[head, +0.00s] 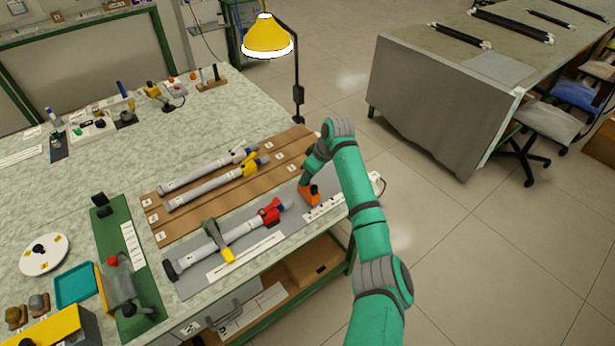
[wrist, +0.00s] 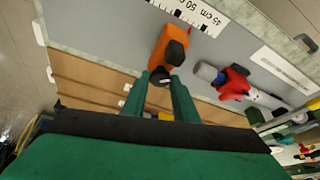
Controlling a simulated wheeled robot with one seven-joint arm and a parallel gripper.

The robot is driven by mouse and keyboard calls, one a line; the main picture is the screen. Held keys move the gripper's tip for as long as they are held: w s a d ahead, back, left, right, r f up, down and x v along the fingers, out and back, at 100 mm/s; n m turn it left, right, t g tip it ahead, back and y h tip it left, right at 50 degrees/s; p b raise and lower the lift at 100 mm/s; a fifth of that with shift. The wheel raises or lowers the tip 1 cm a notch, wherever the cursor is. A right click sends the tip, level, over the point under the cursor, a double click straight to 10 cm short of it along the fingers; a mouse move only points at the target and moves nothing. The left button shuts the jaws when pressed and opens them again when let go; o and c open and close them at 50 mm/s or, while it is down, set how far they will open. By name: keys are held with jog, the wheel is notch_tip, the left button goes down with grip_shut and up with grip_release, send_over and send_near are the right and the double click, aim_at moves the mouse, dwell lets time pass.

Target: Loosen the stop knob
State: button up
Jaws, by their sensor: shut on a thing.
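The stop is an orange block (head: 307,198) at the right end of the grey mat (head: 190,285), beside the printed scale. In the wrist view the orange block (wrist: 165,40) carries a black knob (wrist: 177,52) that faces my gripper. My gripper (wrist: 168,82) has its two green fingers close together at the stop, shut on the knob; the exact contact is partly hidden by the fingers. In the head view my arm comes down over the stop and covers most of my gripper.
A grey rod with a red collar (head: 270,212) lies left of the stop, under a yellow-tipped clamp (head: 227,254). Two more rods (head: 215,187) lie on the brown board behind. A yellow lamp (head: 267,36) stands at the bench's far edge.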

jog(key=n, duration=0.2)
jog(key=n+g, duration=0.1)
jog(key=n, duration=0.1)
jog(key=n+g+y, duration=0.1)
jog(key=n, duration=0.1)
jog(key=shift+w+r, duration=0.1)
jog(key=shift+w, duration=0.25)
jog(key=n+g, duration=0.1)
jog(key=n, duration=0.2)
jog(key=shift+w, duration=0.15)
jog(key=shift+d+n+g, duration=0.15)
jog(key=shift+n+g, duration=0.15)
jog(key=shift+a+n, duration=0.35)
jog(key=shift+n, duration=0.05)
jog(key=shift+d, duration=0.1)
jog(key=o, duration=1.1)
jog(key=shift+c, duration=0.2)
jog(key=shift+d, duration=0.15)
jog(key=shift+s+d+f+m, duration=0.15)
jog(key=shift+s+f+m, duration=0.05)
jog(key=shift+f+m, duration=0.1)
